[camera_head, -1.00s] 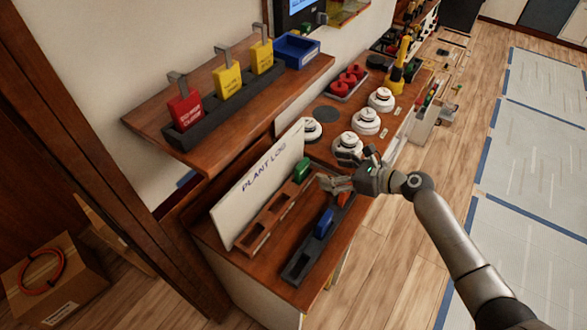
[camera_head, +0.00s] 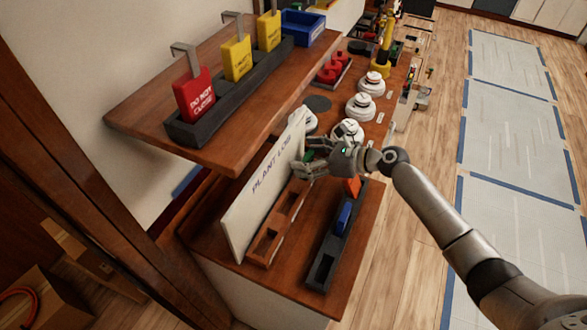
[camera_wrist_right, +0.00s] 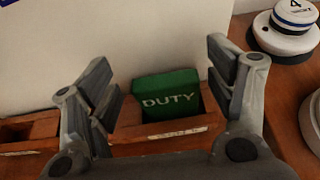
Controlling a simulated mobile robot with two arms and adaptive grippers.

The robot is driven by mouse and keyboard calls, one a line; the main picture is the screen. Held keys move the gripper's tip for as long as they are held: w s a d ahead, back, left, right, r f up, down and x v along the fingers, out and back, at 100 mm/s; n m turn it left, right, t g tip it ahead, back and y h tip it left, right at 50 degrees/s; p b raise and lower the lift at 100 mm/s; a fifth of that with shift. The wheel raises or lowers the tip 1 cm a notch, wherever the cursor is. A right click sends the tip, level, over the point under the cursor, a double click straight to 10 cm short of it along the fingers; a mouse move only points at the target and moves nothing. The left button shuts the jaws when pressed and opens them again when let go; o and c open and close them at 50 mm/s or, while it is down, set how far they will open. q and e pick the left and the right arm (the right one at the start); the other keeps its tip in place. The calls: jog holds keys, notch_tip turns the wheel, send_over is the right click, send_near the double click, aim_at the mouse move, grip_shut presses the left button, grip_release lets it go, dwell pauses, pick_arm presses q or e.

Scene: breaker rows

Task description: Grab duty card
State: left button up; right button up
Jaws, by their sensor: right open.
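The green duty card (camera_wrist_right: 166,98), marked DUTY, stands in a slot of the brown wooden rack (camera_wrist_right: 134,134). In the head view, the rack (camera_head: 262,246) stands in front of the white PLANT LOG board (camera_head: 262,190), and the card (camera_head: 308,155) is mostly hidden by my right gripper (camera_head: 304,166). In the right wrist view, my right gripper (camera_wrist_right: 163,78) is open, with one finger on each side of the card. No contact with the card is visible. My left gripper is not in view.
A black tray (camera_head: 318,272) with a blue piece (camera_head: 343,218) and an orange piece (camera_head: 352,187) lies right of the rack. Round white devices (camera_head: 347,131) stand beyond the gripper. A shelf (camera_head: 140,118) with red and yellow tags overhangs at left.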

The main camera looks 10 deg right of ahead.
jog(key=shift+f, duration=0.1)
jog(key=shift+s+d, duration=0.1)
jog(key=shift+d, duration=0.2)
jog(key=shift+s+d, duration=0.15)
jog(key=shift+d, duration=0.1)
jog(key=shift+c, duration=0.8)
jog(key=shift+s+d, duration=0.1)
jog(key=shift+c, duration=2.2)
jog(key=shift+a, duration=0.2)
jog(key=shift+c, duration=2.5)
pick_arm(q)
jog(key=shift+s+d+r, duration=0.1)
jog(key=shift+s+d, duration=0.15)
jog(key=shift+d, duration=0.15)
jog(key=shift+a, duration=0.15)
